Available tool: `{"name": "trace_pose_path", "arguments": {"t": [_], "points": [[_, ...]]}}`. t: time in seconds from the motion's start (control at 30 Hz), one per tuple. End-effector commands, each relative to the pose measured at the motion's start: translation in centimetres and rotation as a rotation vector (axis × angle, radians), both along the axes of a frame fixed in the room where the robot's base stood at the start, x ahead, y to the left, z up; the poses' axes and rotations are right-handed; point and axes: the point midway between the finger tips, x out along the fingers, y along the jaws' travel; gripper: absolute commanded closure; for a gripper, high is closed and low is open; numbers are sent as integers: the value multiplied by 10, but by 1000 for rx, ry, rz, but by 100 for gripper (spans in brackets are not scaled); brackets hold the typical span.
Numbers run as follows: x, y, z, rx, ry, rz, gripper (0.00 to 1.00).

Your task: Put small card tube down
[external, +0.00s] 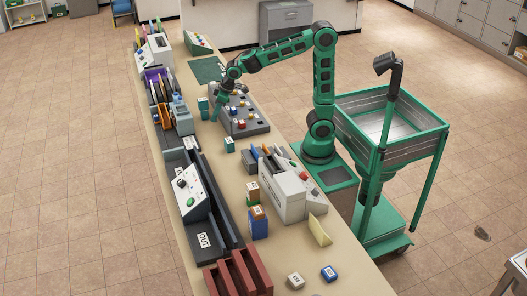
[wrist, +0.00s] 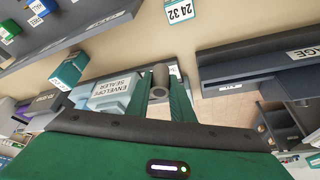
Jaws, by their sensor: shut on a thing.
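The small card tube (wrist: 159,82) is a grey-brown hollow cylinder; in the wrist view it sits between the two green fingers of my gripper (wrist: 160,95). My gripper is shut on it, with one open end of the tube facing the camera. In the external view my gripper (external: 216,113) is low over the counter (external: 181,100), at the left side of the grey button console. The tube is too small to make out there, and I cannot tell whether it touches the counter.
The grey button console (external: 250,122) lies just right of my gripper. Small teal boxes (external: 203,106) (external: 229,145) stand nearby. The envelope sealer (wrist: 112,95) is to the left in the wrist view. A strip of bare counter runs between sealer and console.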

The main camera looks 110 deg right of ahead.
Motion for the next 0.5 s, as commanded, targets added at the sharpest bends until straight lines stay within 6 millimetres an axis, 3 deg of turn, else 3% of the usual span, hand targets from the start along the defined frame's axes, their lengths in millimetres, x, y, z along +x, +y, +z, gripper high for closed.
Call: {"name": "trace_pose_path", "arguments": {"t": [0.1,0.27,0.5], "points": [[0,2,-24,2,9,5,100],[0,0,-41,1,6,4,100],[4,-35,-65,3,8,0,100]]}}
